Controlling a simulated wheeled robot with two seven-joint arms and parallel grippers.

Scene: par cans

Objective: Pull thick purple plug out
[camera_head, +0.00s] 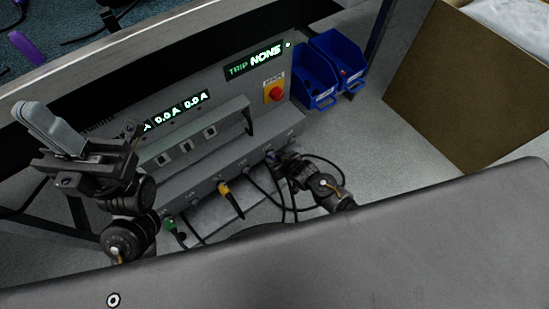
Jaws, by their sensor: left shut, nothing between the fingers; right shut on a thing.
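My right gripper (281,160) is at the lower front ledge of the grey power panel (215,130), at its right-hand sockets. It is shut on a plug (270,156) there. The plug is small and mostly hidden by the gripper, so its purple colour and how far it sits in the socket are hard to tell. A yellow plug (224,188) and a green plug (170,223) sit along the same ledge to the left, with dark cables hanging down. My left gripper (45,125) is raised at the left, shut and empty, away from the plugs.
The panel has lit displays (256,61) and a red stop button (277,93). Blue bins (318,75) stand right of it, and a large brown box (465,95) further right. A purple item (27,47) lies at the top left. Black cables loop around my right gripper.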

